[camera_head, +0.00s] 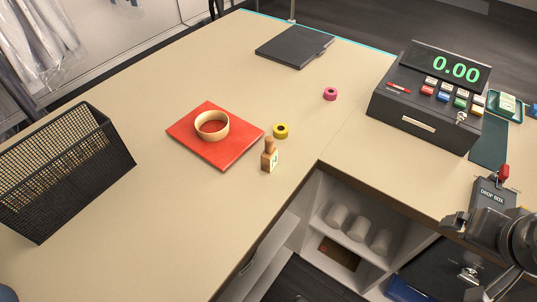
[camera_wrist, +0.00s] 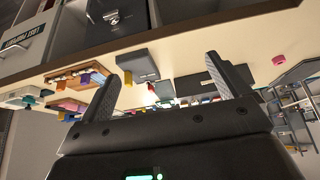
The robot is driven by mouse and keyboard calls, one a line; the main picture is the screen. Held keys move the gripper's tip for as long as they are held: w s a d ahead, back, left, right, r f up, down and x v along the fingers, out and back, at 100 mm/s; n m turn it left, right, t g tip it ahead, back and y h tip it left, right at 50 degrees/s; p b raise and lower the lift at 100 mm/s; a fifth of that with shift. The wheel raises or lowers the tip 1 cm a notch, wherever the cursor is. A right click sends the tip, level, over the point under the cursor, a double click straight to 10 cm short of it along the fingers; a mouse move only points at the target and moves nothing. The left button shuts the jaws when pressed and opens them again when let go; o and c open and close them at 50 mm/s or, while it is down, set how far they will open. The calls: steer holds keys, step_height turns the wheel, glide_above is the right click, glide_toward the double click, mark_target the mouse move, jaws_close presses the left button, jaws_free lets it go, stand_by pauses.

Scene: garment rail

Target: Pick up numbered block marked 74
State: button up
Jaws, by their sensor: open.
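I cannot make out the block in the wrist view.
A yellow roll (camera_head: 281,131) and pink roll (camera_head: 330,94) are nearby. A black mesh basket (camera_head: 65,170), cash register (camera_head: 430,100) and drop box (camera_head: 489,194) also stand on the counter.

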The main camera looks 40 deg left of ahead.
steer(key=c, duration=0.8)
steer(key=shift+c, duration=0.2)
steer(key=w+a+r+g, duration=0.1)
steer(key=w+a, duration=0.2)
steer(key=a, duration=0.4)
steer(key=w+a+r+g+y, duration=0.1)
steer(key=w+a, duration=0.3)
steer(key=a, duration=0.3)
steer(key=w+a+r+g, duration=0.1)
steer(key=w+a, duration=0.2)
steer(key=a, duration=0.3)
steer(key=s+a+f+g, duration=0.1)
steer(key=a, duration=0.7)
steer(key=s+a+f, duration=0.2)
steer(key=a, duration=0.5)
steer(key=s+a+f+g+h, duration=0.1)
steer(key=a, duration=0.7)
steer(key=shift+s+a+f+g, duration=0.15)
steer(key=shift+a+f+g, duration=0.15)
glide_above(269, 152)
steer(key=shift+m, duration=0.3)
steer(key=f, duration=0.5)
steer(key=shift+w+a, duration=0.3)
steer(key=shift+w, duration=0.1)
steer(key=shift+f, duration=3.05)
